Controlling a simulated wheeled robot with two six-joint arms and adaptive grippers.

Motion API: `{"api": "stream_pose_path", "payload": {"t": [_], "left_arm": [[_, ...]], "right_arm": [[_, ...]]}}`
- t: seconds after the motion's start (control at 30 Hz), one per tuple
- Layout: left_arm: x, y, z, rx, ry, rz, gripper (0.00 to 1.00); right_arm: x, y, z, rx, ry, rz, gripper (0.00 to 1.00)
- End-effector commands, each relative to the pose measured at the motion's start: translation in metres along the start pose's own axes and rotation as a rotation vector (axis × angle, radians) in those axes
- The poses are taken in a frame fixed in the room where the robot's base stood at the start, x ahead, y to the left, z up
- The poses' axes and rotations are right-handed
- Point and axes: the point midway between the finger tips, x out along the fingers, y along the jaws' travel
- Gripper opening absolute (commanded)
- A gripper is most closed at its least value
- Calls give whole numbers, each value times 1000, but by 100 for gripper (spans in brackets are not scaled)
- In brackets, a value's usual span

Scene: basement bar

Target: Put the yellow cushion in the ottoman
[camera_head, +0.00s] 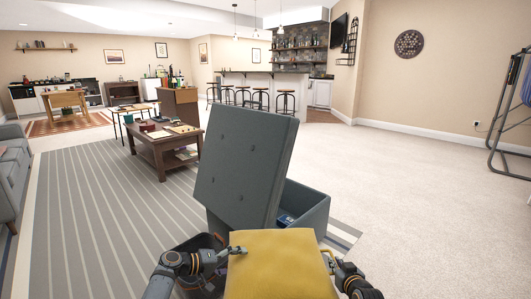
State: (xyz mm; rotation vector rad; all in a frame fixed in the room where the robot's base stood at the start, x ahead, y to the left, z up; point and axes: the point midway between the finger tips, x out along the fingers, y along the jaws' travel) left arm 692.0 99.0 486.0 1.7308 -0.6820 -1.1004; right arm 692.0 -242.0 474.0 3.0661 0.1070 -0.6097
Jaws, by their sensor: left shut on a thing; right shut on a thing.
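The yellow cushion (275,265) is at the bottom centre of the head view, close to me. My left gripper (238,251) is shut on its left edge. My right gripper (329,258) is shut on its right edge. The grey ottoman (312,208) stands just beyond the cushion. Its tufted lid (240,165) is raised and tilted, and the box is open to the right of the lid. A small blue item (287,219) shows inside the box. The cushion hides the near part of the ottoman.
A striped grey rug (90,215) lies on the left, with a grey sofa (12,165) at its edge. A wooden coffee table (163,148) with several items stands behind the lid to the left. Carpet (420,190) is clear on the right, up to a metal frame (505,130).

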Motion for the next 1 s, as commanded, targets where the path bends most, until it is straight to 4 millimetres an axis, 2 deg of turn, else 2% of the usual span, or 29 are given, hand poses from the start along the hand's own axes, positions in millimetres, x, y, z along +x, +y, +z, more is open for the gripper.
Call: {"api": "stream_pose_path", "payload": {"t": [0.27,0.7,1.0], "left_arm": [[2,2,6,0,-7,7,34],[-10,1,30,0,-7,6,34],[-11,2,31,0,-7,6,34]], "right_arm": [[-3,-4,0,7,3,-6,0],[-28,-5,9,7,4,-5,0],[-29,-5,10,7,4,-5,0]]}}
